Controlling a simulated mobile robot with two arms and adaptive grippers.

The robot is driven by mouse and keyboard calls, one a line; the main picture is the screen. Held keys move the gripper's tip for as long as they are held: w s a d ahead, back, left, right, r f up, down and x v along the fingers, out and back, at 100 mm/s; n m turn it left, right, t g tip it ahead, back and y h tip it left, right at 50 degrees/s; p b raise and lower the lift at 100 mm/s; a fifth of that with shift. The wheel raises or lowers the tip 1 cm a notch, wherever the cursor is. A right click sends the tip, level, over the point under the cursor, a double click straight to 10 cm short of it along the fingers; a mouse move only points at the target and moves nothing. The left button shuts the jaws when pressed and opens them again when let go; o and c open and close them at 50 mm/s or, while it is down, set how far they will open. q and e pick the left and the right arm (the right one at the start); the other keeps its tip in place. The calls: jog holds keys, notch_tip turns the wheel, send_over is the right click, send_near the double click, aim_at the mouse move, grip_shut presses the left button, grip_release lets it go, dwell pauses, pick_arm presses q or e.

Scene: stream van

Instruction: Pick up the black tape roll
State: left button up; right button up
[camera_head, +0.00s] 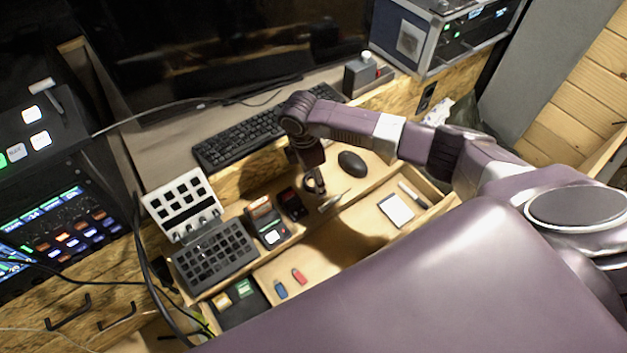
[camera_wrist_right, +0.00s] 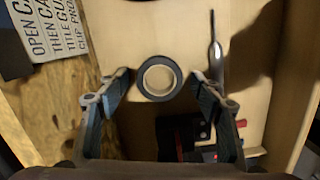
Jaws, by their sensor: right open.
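The black tape roll (camera_wrist_right: 159,97) lies flat on the light wooden surface in the right wrist view, a dark ring with the wood showing through its hole. My right gripper (camera_wrist_right: 161,80) is open, with one fingertip on each side of the roll in that view and gaps between. I cannot tell its exact height above the roll. In the head view my right gripper (camera_head: 312,182) points down over the wooden shelf; the roll cannot be told apart clearly from the fingers there. My left gripper is not in view.
A black mouse (camera_head: 352,163), a keyboard (camera_head: 240,137) and a slim pen-like tool (camera_wrist_right: 215,50) are near the gripper. Dark devices (camera_head: 291,204) stand to its left. A lower tray holds a white notepad (camera_head: 396,209) and small red and blue sticks (camera_head: 280,290).

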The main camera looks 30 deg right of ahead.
jog(key=shift+c, duration=1.4)
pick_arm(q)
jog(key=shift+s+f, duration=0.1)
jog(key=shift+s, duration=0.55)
pick_arm(e)
jog(key=c, duration=1)
jog(key=shift+o, duration=0.2)
jog(key=shift+r, duration=0.1)
